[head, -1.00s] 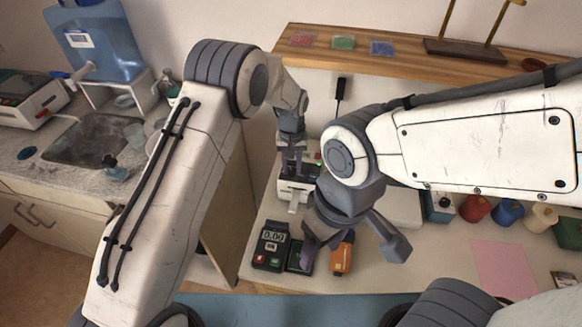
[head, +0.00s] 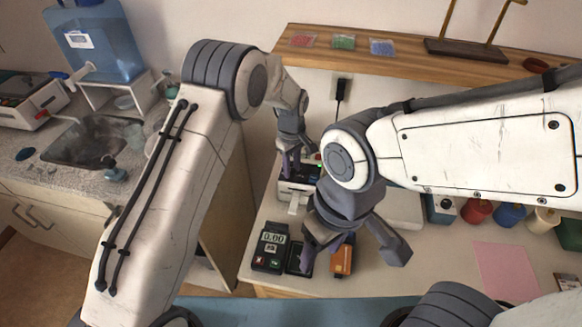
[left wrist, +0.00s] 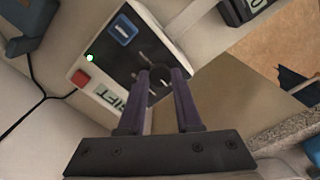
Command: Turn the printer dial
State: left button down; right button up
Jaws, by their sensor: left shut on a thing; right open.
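The printer (head: 299,188) stands on the bench against the wall, partly hidden behind my arms. In the left wrist view its dark panel (left wrist: 130,50) shows a blue button, a red button, a lit green lamp and a round black dial (left wrist: 158,76). My left gripper (left wrist: 162,76) is shut on the dial, one finger on each side; it also shows over the printer in the head view (head: 292,168). My right gripper (head: 350,247) is open and empty, lower and nearer, in front of the printer.
Several coloured bottles (head: 510,213) stand at right. A wooden shelf (head: 420,72) runs behind. A pink sheet (head: 506,271) lies at right.

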aim_at(292, 170)
pick_arm(q)
jog(key=shift+w+r, duration=0.15)
jog(key=shift+w, duration=0.1)
jog(key=c, duration=0.9)
grip_release()
jog(key=o, duration=0.3)
jog(key=shift+s, duration=0.1)
notch_tip(292, 170, up, 10)
jog(key=b, duration=0.2)
jog(key=shift+r, duration=0.15)
